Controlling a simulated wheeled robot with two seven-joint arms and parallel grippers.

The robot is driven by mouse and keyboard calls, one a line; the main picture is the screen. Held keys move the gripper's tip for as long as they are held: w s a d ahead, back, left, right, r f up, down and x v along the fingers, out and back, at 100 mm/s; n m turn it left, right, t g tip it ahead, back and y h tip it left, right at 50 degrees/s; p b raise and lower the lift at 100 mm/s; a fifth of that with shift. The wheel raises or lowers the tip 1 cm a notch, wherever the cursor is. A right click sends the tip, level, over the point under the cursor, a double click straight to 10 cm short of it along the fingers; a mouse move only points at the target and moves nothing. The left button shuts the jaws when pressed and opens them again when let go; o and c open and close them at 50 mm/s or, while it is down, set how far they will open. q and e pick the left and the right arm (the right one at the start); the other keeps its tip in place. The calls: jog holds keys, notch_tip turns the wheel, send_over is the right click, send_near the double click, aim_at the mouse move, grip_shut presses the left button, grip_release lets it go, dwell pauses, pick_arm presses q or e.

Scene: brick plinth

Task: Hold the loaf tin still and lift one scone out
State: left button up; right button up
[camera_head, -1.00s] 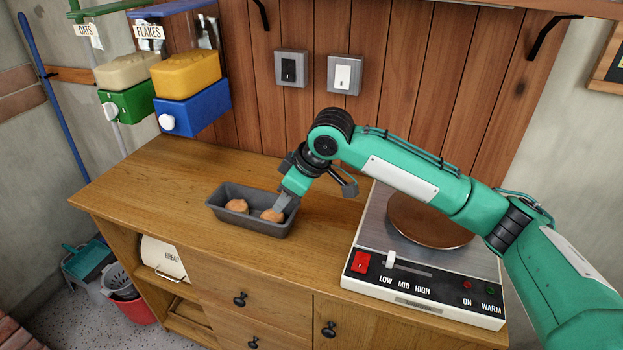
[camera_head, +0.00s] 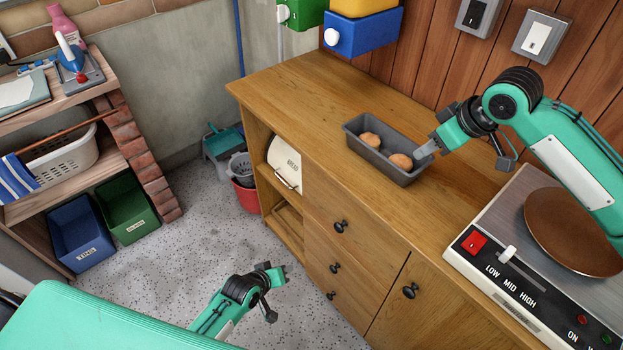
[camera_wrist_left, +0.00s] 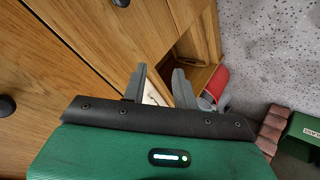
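The dark grey loaf tin (camera_head: 372,156) stands on the wooden cabinet top in the head view. It holds two brown scones, a left one (camera_head: 370,140) and a right one (camera_head: 400,160). My right gripper (camera_head: 424,151) is at the tin's right end, its grey fingertips at the rim close to the right scone. The fingers overlap in this view, so their gap and any grip on the wall are hidden. My left gripper (camera_head: 284,271) is low in front of the cabinet, away from the tin. In the left wrist view its fingers (camera_wrist_left: 160,82) are apart with nothing between them.
A scale-like hotplate (camera_head: 530,250) with a brown round plate stands right of the tin. The cabinet top (camera_head: 300,95) left of the tin is clear. Cabinet drawers with dark knobs (camera_head: 340,227) face my left arm. A bread bin (camera_head: 284,163) sits on the open shelf.

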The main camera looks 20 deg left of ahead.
pick_arm(q)
jog(key=w+d+r+n+t+h, duration=0.2)
jog(key=w+r, duration=0.3)
jog(key=r, duration=0.5)
jog(key=n+t+h, duration=0.4)
jog(key=h, duration=0.1)
send_near(365, 146)
jog(key=x, duration=0.7)
jog(key=shift+w+d, duration=0.15)
jog(key=shift+w, duration=0.25)
grip_shut()
